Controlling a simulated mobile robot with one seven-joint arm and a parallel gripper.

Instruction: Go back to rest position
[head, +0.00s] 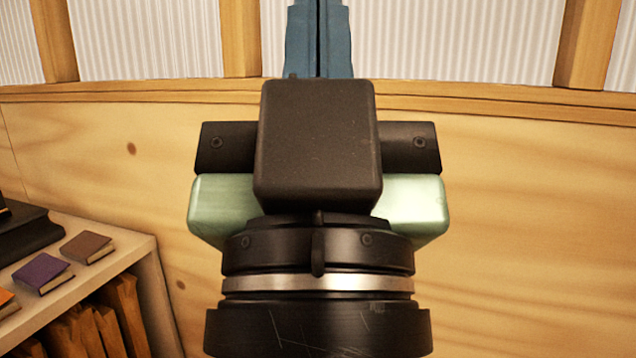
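My gripper (320,30) is in the middle of the head view, seen from behind and pointing up the picture. Its two blue fingers lie side by side with only a thin dark line between them, so it looks shut. The fingertips are cut off by the top edge of the frame. No object shows between the fingers. The black wrist and the pale green gripper body fill the centre and hide what is behind them.
A light shelf (138,250) stands at the lower left. An orange book (6,302), a purple book (42,272) and a brown book (87,247) lie on top, with a black object (28,235) behind. A wooden wall (530,220) with pale ribbed panels spans the back.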

